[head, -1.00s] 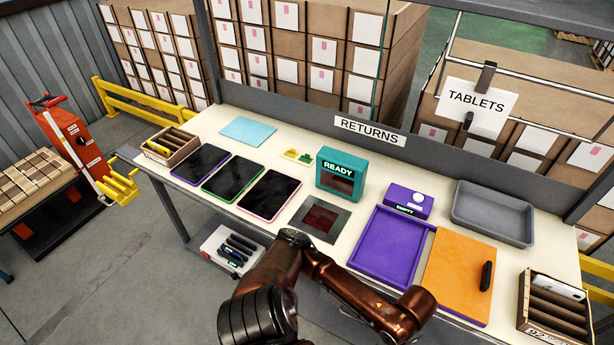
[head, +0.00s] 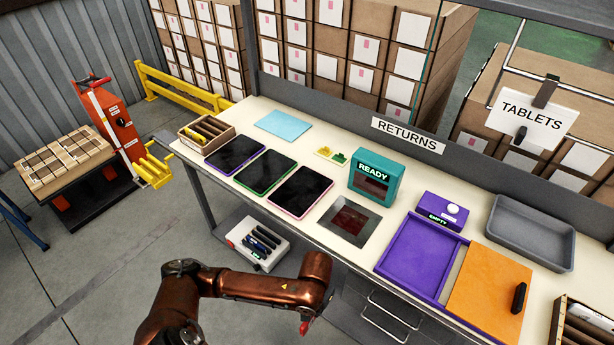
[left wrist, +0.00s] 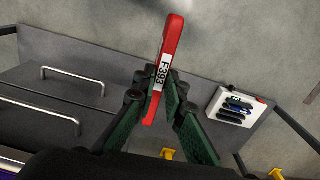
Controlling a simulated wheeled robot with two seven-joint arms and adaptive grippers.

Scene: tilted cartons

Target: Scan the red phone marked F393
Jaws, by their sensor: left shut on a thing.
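The red phone marked F393 (left wrist: 165,70) is upright between the fingers of my left gripper (left wrist: 162,108) in the left wrist view. The gripper is shut on it, and the white F393 label faces the camera. In the head view only a small red piece of the phone (head: 305,326) shows below the end of my left arm, in front of the table; the fingers are hard to see there. A teal box reading READY (head: 375,178) stands on the table behind a dark reddish glass plate (head: 349,221) in a grey frame. My right gripper is not in view.
Several tablets (head: 300,191) lie left of the glass plate. A purple tray (head: 420,256), an orange panel (head: 488,290), a purple box reading EMPTY (head: 442,210) and a grey bin (head: 530,233) are to its right. A white holder with dark items (head: 257,244) sits below the table edge.

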